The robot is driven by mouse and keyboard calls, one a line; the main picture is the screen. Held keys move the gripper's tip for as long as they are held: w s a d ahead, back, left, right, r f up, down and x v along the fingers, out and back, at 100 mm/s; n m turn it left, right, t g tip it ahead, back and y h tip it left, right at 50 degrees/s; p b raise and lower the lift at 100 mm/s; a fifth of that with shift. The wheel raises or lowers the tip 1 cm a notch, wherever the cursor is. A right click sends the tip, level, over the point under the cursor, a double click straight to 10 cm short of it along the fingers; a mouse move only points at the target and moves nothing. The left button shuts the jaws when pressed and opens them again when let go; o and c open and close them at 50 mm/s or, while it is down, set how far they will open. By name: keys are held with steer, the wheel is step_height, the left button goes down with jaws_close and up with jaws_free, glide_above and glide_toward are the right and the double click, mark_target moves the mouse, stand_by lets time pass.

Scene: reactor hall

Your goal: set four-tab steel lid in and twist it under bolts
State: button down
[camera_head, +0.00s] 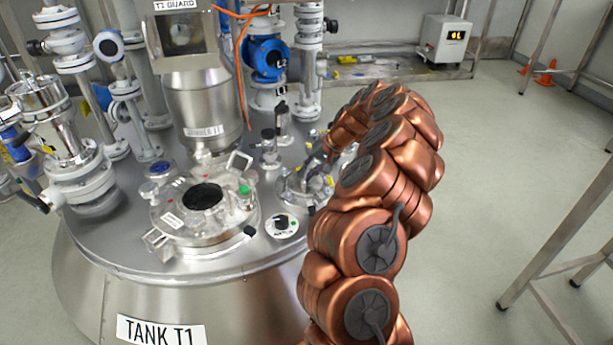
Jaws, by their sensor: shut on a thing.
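My copper-coloured arm curves in from the bottom and over to the tank top, where my gripper (318,170) is partly hidden behind my arm's links. It is shut on a steel part, which I take to be the four-tab steel lid (296,187). That part is low over the right side of the tank top, at a round steel fitting. Its tabs and the bolts are too small and too covered to make out, so I cannot tell whether the tabs are under the bolts. A larger round flange (238,215) with a dark open hole stands to the left.
A round dial (282,225) is near the front rim. A metal frame (570,225) stands right; floor between is clear.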

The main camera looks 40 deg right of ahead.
steer(key=shift+n+g+b, duration=0.3)
steer(key=shift+n+b, duration=0.2)
steer(key=c, duration=1.1)
jaws_free()
steer(key=shift+r, duration=0.2)
steer(key=shift+r+p, duration=1.55)
steer(key=shift+r, duration=1.25)
